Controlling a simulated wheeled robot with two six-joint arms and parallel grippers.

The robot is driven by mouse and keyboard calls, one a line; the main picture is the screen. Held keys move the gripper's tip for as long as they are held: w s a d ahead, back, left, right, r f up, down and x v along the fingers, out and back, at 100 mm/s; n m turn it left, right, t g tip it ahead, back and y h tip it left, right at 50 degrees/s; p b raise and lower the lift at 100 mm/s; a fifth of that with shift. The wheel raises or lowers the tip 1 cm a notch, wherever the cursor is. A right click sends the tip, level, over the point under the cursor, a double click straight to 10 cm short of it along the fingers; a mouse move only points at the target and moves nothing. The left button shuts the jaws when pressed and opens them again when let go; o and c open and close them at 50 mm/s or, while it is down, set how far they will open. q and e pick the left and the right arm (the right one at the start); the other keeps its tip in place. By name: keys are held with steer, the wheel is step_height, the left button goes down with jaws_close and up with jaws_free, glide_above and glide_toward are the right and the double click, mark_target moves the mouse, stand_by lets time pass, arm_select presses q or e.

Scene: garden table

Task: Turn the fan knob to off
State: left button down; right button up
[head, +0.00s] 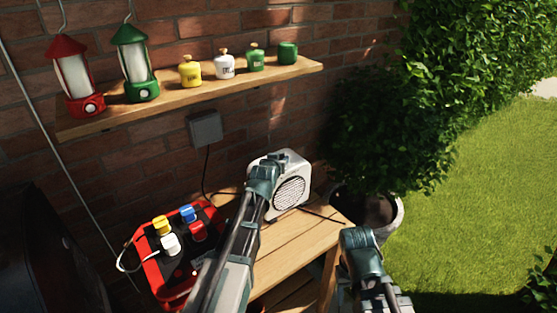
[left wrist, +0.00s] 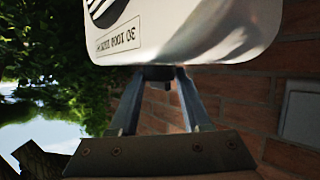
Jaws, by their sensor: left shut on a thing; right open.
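The fan (head: 291,188) is a white box with a round grille, standing on the wooden table. Its pale body (left wrist: 215,25) fills the top of the left wrist view, with a label and part of the grille. My left gripper (head: 266,170) reaches the fan's left side. In the left wrist view its two fingers (left wrist: 158,76) close on a small dark knob (left wrist: 157,72) at the fan's edge. The knob's pointer and marks cannot be made out, and in the head view my gripper hides it. My right gripper (head: 357,237) is open and apart from the fan, beyond the table's right edge.
A red crate (head: 142,243) with coloured plugs stands left of my left arm. A wall shelf (head: 205,88) holds two lanterns and several small canisters. A grey wall box (head: 205,127) has a cable running down. A plant pot (head: 392,232) stands right of the table.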

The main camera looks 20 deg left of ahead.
arm_select(q)
steer(key=shift+w+d+n+g+y, duration=0.1)
steer(key=shift+d+n+g+y, duration=0.15)
steer(key=shift+n+y, duration=0.7)
steer(key=shift+d+n+g+y, duration=0.15)
steer(key=shift+n+g+y, duration=0.1)
steer(key=shift+n+y, duration=0.7)
steer(key=n+g+y, duration=0.2)
steer(key=n+y, duration=0.1)
steer(key=n+g+y, duration=0.1)
steer(key=y, duration=0.1)
steer(key=shift+w+d+n, duration=0.3)
steer(key=shift+w+n, duration=0.1)
steer(key=n+g+y, duration=0.1)
steer(key=n+g, duration=0.1)
steer(key=n+g+y, duration=0.1)
steer(key=n+g, duration=0.1)
steer(key=shift+w+d+g+y, duration=0.15)
steer(key=shift+w+g+y, duration=0.05)
steer(key=shift+g+y, duration=0.2)
steer(key=shift+n+g+y, duration=0.3)
steer(key=shift+n+g, duration=1)
steer(key=shift+g, duration=0.1)
steer(key=shift+s+n, duration=0.1)
steer(key=shift+n, duration=0.2)
steer(key=shift+c, duration=1.8)
jaws_free()
steer(key=shift+f, duration=0.1)
